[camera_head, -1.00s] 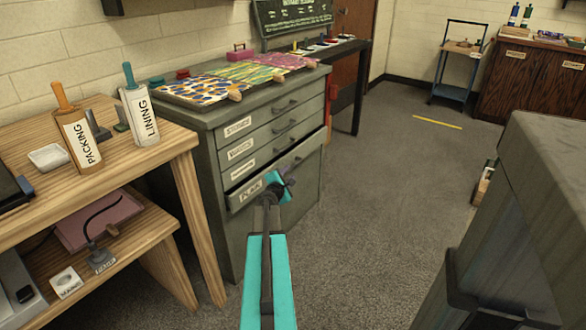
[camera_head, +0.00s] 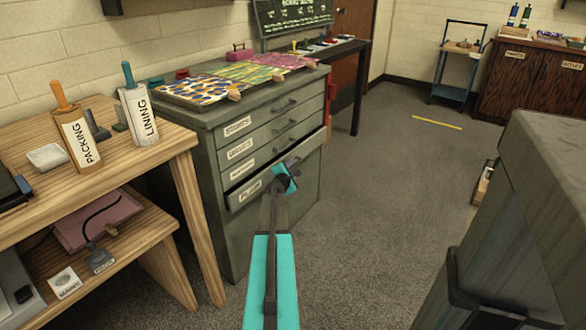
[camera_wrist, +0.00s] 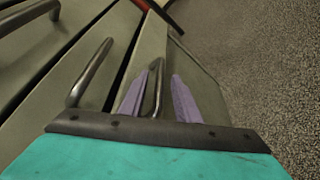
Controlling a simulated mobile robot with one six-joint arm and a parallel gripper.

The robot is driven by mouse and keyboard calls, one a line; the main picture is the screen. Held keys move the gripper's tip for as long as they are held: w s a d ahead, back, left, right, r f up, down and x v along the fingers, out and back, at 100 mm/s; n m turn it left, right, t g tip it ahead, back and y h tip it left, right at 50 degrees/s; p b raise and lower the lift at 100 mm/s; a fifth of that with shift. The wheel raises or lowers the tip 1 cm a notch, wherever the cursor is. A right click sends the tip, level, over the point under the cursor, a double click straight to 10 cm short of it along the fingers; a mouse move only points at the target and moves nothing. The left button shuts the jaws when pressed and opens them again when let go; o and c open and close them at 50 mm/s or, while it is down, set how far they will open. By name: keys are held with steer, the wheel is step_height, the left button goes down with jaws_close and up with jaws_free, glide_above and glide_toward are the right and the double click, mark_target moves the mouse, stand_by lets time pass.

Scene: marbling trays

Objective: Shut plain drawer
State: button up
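The plain drawer (camera_head: 240,199) is the lowest labelled drawer in the grey-green cabinet. It stands partly pulled out, with a dark gap above its front; its label is too blurred to read surely. My gripper (camera_head: 292,163) is at its front in the head view and covers its handle. In the wrist view, my gripper (camera_wrist: 163,82) has its two purple fingers apart. The drawer's bar handle (camera_wrist: 157,92) shows between them, nearer the left finger, with a gap to the right finger. I cannot tell whether either finger touches it.
The cabinet (camera_head: 228,245) has several closed drawers above, with marbled sheets on top. A wooden bench (camera_head: 180,150) with packing and lining holders stands at left. A grey block-like unit (camera_head: 545,180) is at near right. The floor (camera_head: 390,200) between is clear.

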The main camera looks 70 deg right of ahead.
steer(key=shift+d, duration=0.3)
jaws_close()
steer(key=shift+w, duration=0.1)
steer(key=w, duration=0.3)
steer(key=shift+w+d, duration=0.25)
steer(key=shift+d, duration=0.15)
